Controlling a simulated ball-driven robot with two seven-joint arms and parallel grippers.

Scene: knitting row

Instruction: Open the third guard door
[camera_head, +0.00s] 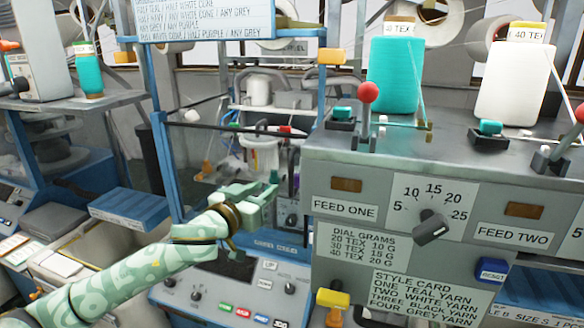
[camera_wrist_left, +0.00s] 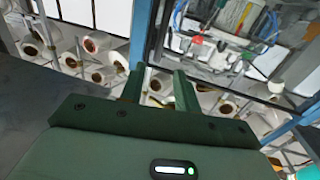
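A machine with blue posts (camera_head: 162,150) stands in the middle of the head view. Its front opening shows cones and fittings behind, and a dark horizontal bar (camera_head: 225,127) crosses it. This may be a clear guard door, but I cannot tell which door is the third. My left gripper (camera_head: 262,190) is in front of the lower part of this opening, near the right post; contact cannot be judged. In the left wrist view its two fingers (camera_wrist_left: 160,88) stand apart with nothing held between them. A framed clear panel (camera_wrist_left: 215,75) shows beyond them. My right gripper is not in view.
A grey feed cabinet (camera_head: 329,240) with a dial and red-knobbed levers (camera_head: 368,92) stands close on the right, bearing a teal cone (camera_head: 396,75) and a white cone (camera_head: 514,85). A control panel (camera_head: 225,295) lies below my left gripper. Another blue machine (camera_head: 85,165) stands left.

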